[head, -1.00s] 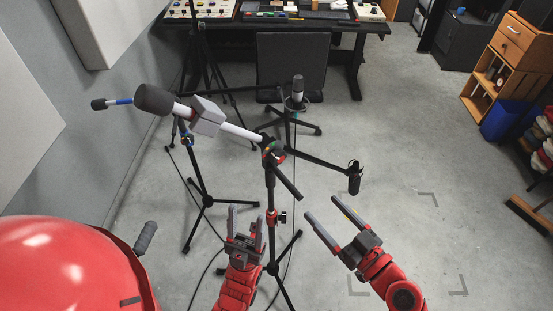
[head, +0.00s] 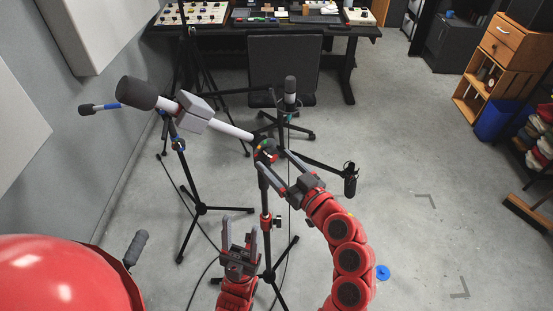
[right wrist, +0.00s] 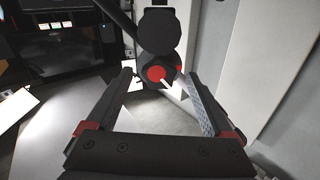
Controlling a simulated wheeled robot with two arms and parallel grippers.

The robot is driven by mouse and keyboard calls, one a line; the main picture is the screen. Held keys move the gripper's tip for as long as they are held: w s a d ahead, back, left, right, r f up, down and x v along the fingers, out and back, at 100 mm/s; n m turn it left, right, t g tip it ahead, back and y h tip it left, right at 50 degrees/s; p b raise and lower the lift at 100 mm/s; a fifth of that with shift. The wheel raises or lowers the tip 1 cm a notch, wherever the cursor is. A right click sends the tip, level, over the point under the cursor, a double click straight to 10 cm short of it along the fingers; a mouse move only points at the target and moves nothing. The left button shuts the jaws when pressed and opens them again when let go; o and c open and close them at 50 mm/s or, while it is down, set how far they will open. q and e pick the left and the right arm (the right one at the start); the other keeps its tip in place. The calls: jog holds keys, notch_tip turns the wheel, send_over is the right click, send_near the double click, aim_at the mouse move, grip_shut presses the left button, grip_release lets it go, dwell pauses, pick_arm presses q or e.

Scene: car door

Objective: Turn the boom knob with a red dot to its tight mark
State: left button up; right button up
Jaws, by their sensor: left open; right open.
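The boom knob with a red dot (right wrist: 157,73) is a dark round knob straight ahead in the right wrist view. A short white mark shows at its lower right. In the head view, the boom joint (head: 267,150) sits at the stand's top, with red and green bits. My right gripper (head: 280,164) is open just below and right of this joint. In the right wrist view its fingers (right wrist: 160,88) are spread either side of the knob, with gaps visible. My left gripper (head: 240,232) is open and empty, low beside the stand pole (head: 265,200).
The boom carries a grey box (head: 195,112) and a dark foam-covered microphone (head: 137,93). Another microphone (head: 291,90) and a hanging dark one (head: 350,180) stand close by. A chair (head: 283,70) and desk are behind. A blue disc (head: 383,272) lies on the floor, which is open at right.

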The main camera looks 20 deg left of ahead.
jog(key=shift+w+a, duration=0.3)
jog(key=shift+c, duration=0.2)
grip_shut()
jog(key=shift+f, duration=0.1)
